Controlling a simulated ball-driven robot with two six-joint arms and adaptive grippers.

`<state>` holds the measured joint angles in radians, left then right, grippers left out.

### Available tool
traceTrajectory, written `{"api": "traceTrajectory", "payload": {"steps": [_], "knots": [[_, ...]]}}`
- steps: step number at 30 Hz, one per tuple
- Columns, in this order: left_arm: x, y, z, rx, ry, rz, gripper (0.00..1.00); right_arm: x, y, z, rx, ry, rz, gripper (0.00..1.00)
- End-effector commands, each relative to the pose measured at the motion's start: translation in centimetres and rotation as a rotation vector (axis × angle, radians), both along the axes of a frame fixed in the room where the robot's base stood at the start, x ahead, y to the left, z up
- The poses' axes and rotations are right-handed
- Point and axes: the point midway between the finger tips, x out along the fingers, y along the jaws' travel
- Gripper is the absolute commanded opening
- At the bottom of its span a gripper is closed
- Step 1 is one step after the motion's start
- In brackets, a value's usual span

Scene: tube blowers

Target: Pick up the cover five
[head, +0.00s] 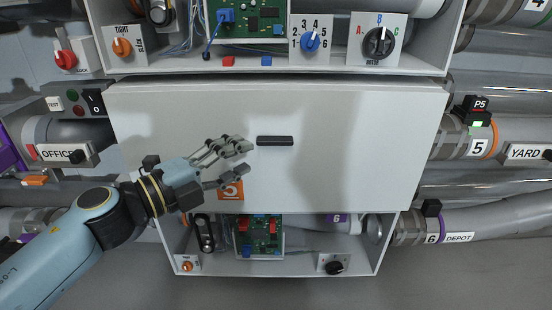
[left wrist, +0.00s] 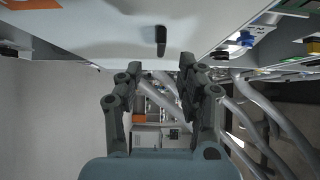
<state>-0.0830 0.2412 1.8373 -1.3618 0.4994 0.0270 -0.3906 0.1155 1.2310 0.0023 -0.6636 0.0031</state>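The cover five (head: 350,150) is a wide white panel with a black handle slot (head: 275,141) near its middle and an orange label (head: 231,190) low on it, partly hidden by my gripper. My left gripper (head: 246,159) is open and empty in front of the panel, left of and slightly below the handle. In the left wrist view the panel (left wrist: 110,25) fills the top with its black handle (left wrist: 160,40), and the two fingers (left wrist: 160,72) stand apart below it. I cannot tell whether a finger touches the panel. My right gripper is not in view.
An open box with dials (head: 378,42) and a circuit board is above the panel. Another open box (head: 300,265) with a circuit board (head: 259,236) is below. Pipes with labelled collars (head: 478,146) run on the right; a switch box (head: 75,103) and pipes are on the left.

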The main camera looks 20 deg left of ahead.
Motion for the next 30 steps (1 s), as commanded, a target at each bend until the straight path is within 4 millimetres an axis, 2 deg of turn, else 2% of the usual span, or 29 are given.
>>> {"api": "traceTrajectory", "payload": {"steps": [4, 12, 21, 30], "knots": [[1.0, -0.6, 0.0, -0.001, 0.0, 0.0, 0.38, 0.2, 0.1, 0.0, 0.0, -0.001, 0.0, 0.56], [4.5, -2.7, 0.0, -0.003, 0.002, 0.0, 0.38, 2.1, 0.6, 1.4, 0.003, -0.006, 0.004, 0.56], [5.0, -3.0, 0.1, -0.001, 0.003, -0.001, 0.38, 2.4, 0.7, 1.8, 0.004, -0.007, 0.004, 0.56], [5.0, -3.0, 0.1, -0.001, 0.003, 0.0, 0.01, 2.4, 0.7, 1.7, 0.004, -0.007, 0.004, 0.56]]}}
